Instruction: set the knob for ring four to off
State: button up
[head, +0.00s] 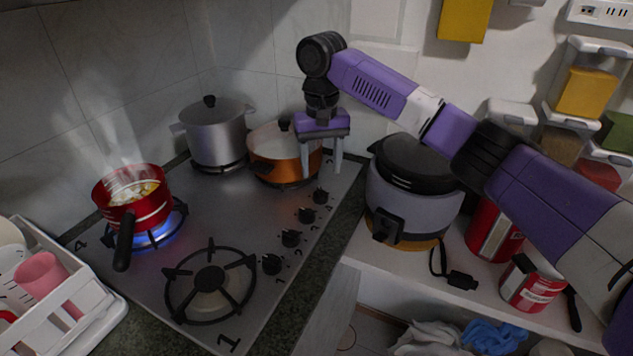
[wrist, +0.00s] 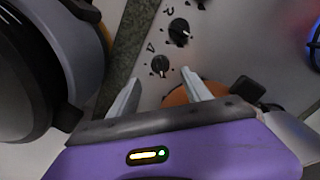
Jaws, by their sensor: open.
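A row of black knobs runs along the right side of the steel cooktop (head: 205,235). The farthest knob (head: 320,196) is the one nearest my gripper (head: 322,172). In the wrist view a black knob (wrist: 160,65) has a mark beside it that looks like a 4. It lies ahead of the gap between my two fingers (wrist: 160,78), which are open and hold nothing. Its exact pointer setting is hard to read. A red pot (head: 121,198) steams over a blue flame (head: 157,236) on the left burner, with a 4 printed near it.
A rice cooker (head: 412,205) stands to the right. Another knob (wrist: 180,31) sits close by. The front burner (head: 210,279) is empty.

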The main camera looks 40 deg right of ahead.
aim_at(321, 191)
notch_tip(321, 191, down, 7)
jog(key=shift+r, duration=0.15)
grip_shut()
dwell(0.4)
